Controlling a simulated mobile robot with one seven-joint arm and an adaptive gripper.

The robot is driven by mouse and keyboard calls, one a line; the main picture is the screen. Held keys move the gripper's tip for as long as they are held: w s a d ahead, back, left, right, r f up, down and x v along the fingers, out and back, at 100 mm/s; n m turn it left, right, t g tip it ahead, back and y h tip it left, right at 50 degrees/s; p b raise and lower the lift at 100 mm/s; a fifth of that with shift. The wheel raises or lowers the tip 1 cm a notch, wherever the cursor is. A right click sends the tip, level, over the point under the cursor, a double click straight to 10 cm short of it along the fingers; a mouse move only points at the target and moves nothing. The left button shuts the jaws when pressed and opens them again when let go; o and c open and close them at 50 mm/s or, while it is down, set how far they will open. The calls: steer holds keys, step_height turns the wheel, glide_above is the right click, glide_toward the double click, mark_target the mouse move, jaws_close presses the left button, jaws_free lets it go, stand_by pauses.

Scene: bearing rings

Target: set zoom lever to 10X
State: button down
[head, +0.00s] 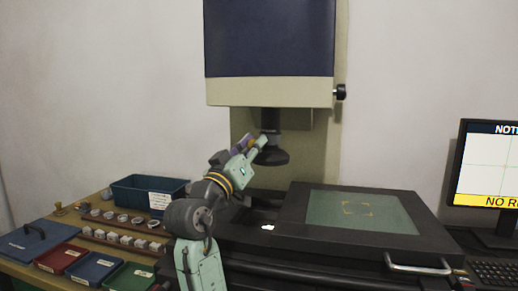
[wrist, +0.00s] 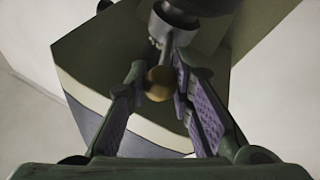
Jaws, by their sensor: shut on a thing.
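The zoom lever shows in the wrist view as a brass-coloured knob (wrist: 158,84) on a short stem from the dark lens barrel (wrist: 178,18). My gripper (wrist: 158,92) has its purple-padded fingers on either side of the knob and is shut on it. In the head view my gripper (head: 260,142) reaches the lens barrel (head: 271,122) from the left, under the machine's head. The knob is hardly visible there behind the fingers. I cannot read any zoom marking in either view.
The black stage with a glass plate (head: 358,212) lies below and right of the lens. A monitor (head: 490,170) stands at right. On the wooden table at left are a blue bin (head: 135,194), racks of rings and several coloured trays (head: 92,266).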

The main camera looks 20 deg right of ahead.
steer(key=shift+w+a+m+g+h, duration=0.3)
steer(key=shift+w+a+g+h, duration=0.05)
steer(key=shift+g+h, duration=0.05)
steer(key=shift+w+a+b, duration=0.2)
steer(key=shift+w+a, duration=0.25)
steer(key=shift+w, duration=0.3)
steer(key=shift+w+a+b, duration=0.15)
steer(key=shift+w+a, duration=0.25)
steer(key=shift+w, duration=0.3)
steer(key=c, duration=1.4)
jaws_free()
steer(key=shift+c, duration=0.2)
steer(key=shift+o, duration=0.4)
steer(key=v, duration=1.2)
